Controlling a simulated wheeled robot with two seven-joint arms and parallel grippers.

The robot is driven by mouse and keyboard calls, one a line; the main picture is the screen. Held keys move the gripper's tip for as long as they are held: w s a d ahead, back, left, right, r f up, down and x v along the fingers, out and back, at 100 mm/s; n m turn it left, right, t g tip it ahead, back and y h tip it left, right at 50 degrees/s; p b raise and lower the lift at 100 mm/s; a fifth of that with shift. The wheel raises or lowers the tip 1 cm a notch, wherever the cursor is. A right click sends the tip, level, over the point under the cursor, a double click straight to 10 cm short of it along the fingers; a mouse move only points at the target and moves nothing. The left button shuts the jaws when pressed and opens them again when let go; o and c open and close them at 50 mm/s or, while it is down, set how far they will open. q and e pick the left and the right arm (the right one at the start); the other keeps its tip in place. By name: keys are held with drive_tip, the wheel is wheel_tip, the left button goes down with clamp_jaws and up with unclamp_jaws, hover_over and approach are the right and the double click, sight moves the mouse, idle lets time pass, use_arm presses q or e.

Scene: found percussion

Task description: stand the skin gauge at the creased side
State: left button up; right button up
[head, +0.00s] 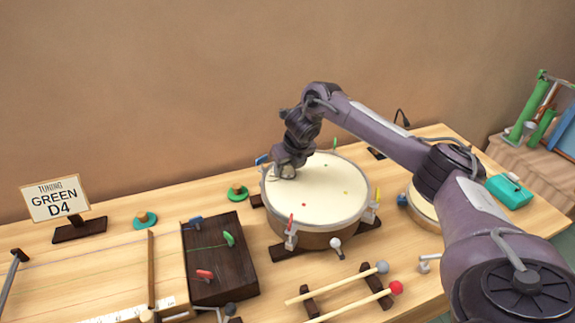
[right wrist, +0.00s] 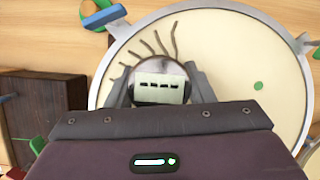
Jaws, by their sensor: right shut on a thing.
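The drum (head: 325,190) stands on the table with its pale skin facing up. My right gripper (head: 287,166) is over the skin's far left part. In the right wrist view my right gripper (right wrist: 158,88) is shut on the skin gauge (right wrist: 158,72), a round grey thing with a pale panel of dark marks. Dark wavy creases (right wrist: 160,45) fan out on the skin right beside the gauge. The gauge is at or just above the skin; I cannot tell whether it touches. In the head view the gripper mostly hides it. My left gripper is not in view.
Clamps with coloured handles ring the drum, such as a red one (head: 291,228). Two mallets (head: 350,290) lie on rests in front. A stringed board with a dark block (head: 215,262) is at left, and a tuning sign (head: 57,199) behind it. A smaller drum (head: 424,212) is at right.

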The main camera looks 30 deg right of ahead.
drive_tip(key=shift+f, duration=0.15)
drive_tip(key=o, duration=1.2)
drive_tip(key=shift+r, duration=0.2)
drive_tip(key=v, duration=0.5)
drive_tip(key=shift+r, duration=0.25)
drive_tip(key=p+v, duration=0.3)
drive_tip(key=v, duration=0.3)
drive_tip(key=shift+s+r, duration=0.15)
drive_tip(key=shift+r, duration=0.1)
